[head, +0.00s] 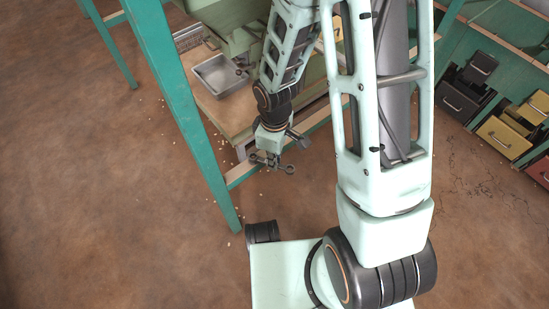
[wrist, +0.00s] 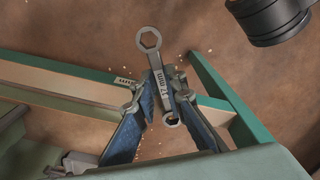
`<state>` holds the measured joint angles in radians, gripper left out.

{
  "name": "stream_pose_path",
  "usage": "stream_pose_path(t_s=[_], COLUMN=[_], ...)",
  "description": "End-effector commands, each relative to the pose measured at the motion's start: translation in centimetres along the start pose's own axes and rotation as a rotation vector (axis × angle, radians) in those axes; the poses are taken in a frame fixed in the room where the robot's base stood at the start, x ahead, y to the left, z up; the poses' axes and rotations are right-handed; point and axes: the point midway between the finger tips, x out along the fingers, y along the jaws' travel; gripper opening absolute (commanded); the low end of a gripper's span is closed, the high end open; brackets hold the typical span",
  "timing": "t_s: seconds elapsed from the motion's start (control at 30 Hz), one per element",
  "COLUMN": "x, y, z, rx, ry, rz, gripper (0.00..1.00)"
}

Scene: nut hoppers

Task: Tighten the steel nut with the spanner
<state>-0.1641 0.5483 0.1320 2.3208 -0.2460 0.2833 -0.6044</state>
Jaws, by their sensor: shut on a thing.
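My gripper (head: 268,158) hangs low beside the green bench frame in the head view. In the wrist view its two blue-padded fingers (wrist: 163,122) are shut on a grey steel spanner (wrist: 157,72). The spanner is marked 17 mm and has a ring at each end. Its larger ring points up and away from the fingers, and the other ring lies between them. In the head view the spanner (head: 288,169) is small beside the fingertips. I cannot make out the steel nut in either view.
A metal tray (head: 220,76) sits on a wooden shelf (head: 232,112) under the green hopper (head: 235,15). A green bench leg (head: 187,110) stands left of my arm. Several coloured drawers (head: 503,137) are at the right. Brown floor at the left is open, with small scattered bits.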

Motion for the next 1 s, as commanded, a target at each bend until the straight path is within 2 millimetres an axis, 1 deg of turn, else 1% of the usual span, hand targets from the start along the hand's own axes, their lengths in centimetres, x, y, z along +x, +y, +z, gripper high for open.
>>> stream_pose_path(t_s=[0.53, 1.0], x=[0.71, 0.72], y=[0.01, 0.0], z=[-0.01, 0.0], rx=[0.0, 0.0], ry=[0.0, 0.0], rz=[0.0, 0.0], gripper=[0.0, 0.0])
